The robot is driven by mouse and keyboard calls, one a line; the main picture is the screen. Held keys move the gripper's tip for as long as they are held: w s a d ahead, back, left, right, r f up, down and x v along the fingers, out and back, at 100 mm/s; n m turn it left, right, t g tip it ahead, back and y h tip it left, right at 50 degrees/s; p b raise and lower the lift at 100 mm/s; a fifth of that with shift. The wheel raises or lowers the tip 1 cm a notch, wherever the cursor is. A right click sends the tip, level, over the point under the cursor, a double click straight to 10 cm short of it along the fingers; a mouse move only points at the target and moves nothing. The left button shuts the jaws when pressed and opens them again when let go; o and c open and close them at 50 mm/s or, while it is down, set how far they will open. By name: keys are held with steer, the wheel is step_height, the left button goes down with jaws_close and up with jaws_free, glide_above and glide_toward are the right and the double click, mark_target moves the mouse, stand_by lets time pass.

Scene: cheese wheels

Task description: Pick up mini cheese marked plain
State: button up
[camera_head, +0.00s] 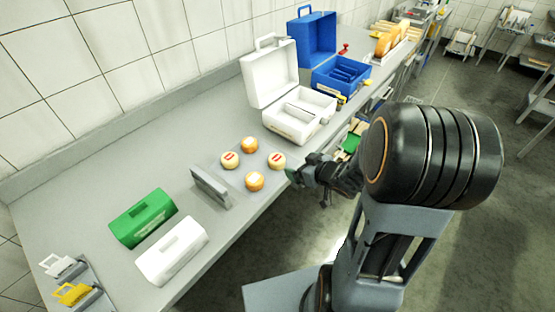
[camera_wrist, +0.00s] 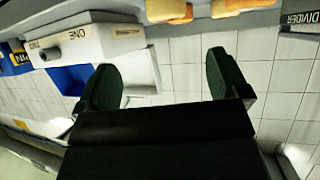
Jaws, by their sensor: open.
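Several small round cheeses sit in a cluster on the grey counter in the head view. Two are pale with a red mark on top, a left one (camera_head: 230,160) and a right one (camera_head: 277,161). Two are orange-brown with no red mark visible, a back one (camera_head: 249,144) and a front one (camera_head: 254,181). Any lettering is too small to read, so I cannot tell which is marked plain. My gripper (camera_head: 293,175) is at the counter's front edge, just right of the cluster. In the wrist view my gripper (camera_wrist: 164,82) has its two dark green fingers apart, with nothing between them.
A grey upright divider (camera_head: 211,187) stands left of the cheeses. An open white case (camera_head: 291,125) and a blue case (camera_head: 340,75) stand behind. Green (camera_head: 143,217) and white (camera_head: 172,251) lidded boxes lie at the left. Counter around the cluster is clear.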

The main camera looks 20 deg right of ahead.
mark_target(279, 160)
steer(key=shift+y, duration=0.4)
steer(key=x, duration=0.7)
steer(key=shift+a+f, duration=0.25)
steer(key=shift+a, duration=0.05)
steer(key=shift+x, duration=3.2)
steer(key=shift+d, duration=0.1)
steer(key=shift+c, duration=0.3)
steer(key=c, duration=0.9)
steer(key=shift+c, duration=0.4)
steer(key=shift+r+p, duration=0.15)
steer(key=shift+p, duration=0.15)
